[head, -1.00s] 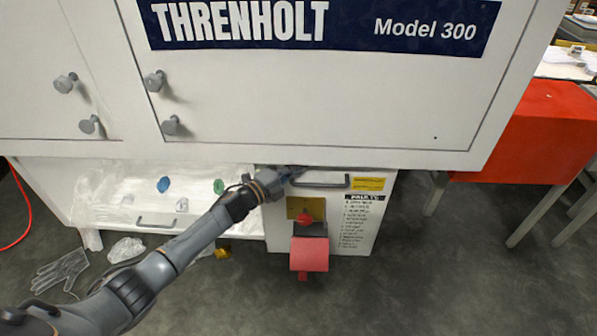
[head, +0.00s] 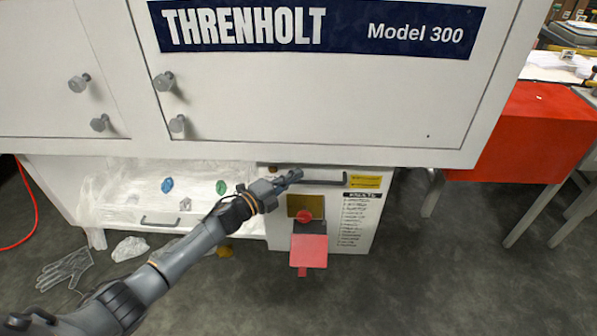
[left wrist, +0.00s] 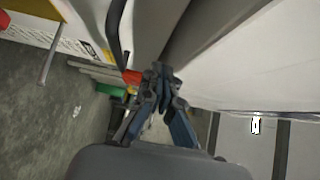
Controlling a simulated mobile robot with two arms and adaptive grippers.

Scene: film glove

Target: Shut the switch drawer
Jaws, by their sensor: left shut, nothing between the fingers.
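The white switch panel (head: 355,238), with a bar handle (head: 325,182) along its top, is at the lower right of the cabinet in the head view. A red knob (head: 304,217) on a yellow plate and a red flap (head: 309,251) are on its front. I cannot tell how far this drawer stands out; a dark strip runs above it. My left gripper (head: 293,176) is shut and empty, just left of the handle. In the left wrist view its closed fingertips (left wrist: 160,72) are near the dark handle (left wrist: 114,38). My right gripper is out of view.
A clear-lined tray (head: 130,190) with small blue and green items sits open at left, with its own handle (head: 160,221). A glove (head: 66,268) and crumpled plastic (head: 130,248) lie on the floor. A red-covered table (head: 530,130) stands at right. Floor in front is mostly clear.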

